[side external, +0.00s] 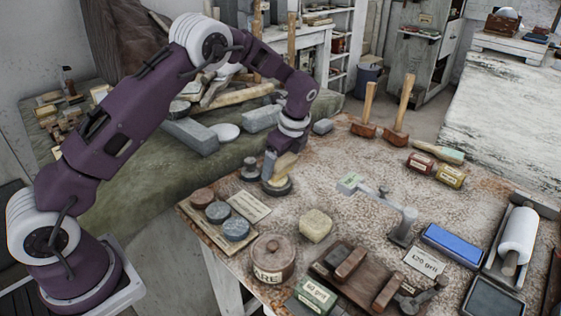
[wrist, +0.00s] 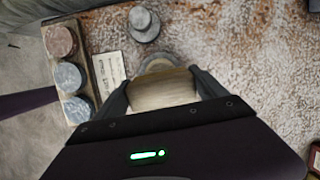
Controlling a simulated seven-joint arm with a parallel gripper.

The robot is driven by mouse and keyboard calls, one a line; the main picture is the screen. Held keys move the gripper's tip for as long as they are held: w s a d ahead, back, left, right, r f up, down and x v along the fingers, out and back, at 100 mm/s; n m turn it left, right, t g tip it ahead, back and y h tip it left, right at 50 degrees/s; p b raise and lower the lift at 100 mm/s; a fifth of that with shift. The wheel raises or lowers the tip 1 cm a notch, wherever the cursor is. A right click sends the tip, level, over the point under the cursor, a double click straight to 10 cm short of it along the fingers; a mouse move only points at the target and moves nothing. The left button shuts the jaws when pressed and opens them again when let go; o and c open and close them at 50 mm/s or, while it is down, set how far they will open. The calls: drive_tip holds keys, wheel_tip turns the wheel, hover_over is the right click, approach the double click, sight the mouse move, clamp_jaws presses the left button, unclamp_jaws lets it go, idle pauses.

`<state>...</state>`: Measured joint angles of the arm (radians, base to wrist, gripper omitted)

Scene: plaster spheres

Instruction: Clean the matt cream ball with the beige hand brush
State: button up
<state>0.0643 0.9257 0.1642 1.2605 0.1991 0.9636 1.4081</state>
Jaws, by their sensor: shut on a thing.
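My gripper (side external: 270,166) points down at the far left part of the table, shut on the beige hand brush (side external: 287,163). In the wrist view the brush (wrist: 162,92) fills the space between the two fingers of my gripper (wrist: 160,86). The brush is right above a round dark grey stand (side external: 277,188); its grey rim (wrist: 158,63) shows just beyond the brush in the wrist view. I cannot make out the matt cream ball; the brush and fingers hide the middle of the stand. Whether the brush touches anything there cannot be told.
A grey knobbed weight (side external: 250,169) stands close left of the stand. A board with round pucks (side external: 218,211), a label card (side external: 250,206), a lidded brown pot (side external: 273,258) and a blocky cream lump (side external: 315,226) lie nearer. Bare table lies right of the stand.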

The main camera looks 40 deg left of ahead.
drive_tip(key=shift+f, duration=0.1)
drive_tip(key=shift+w+a, duration=0.1)
drive_tip(key=shift+w, duration=1)
drive_tip(key=shift+s, duration=2.25)
drive_tip(key=shift+w+d+r, duration=0.15)
drive_tip(key=shift+w+r, duration=0.2)
drive_tip(key=shift+w, duration=0.25)
drive_tip(key=shift+w+d+r, duration=0.1)
drive_tip(key=shift+w+r, duration=0.2)
drive_tip(key=shift+w, duration=0.25)
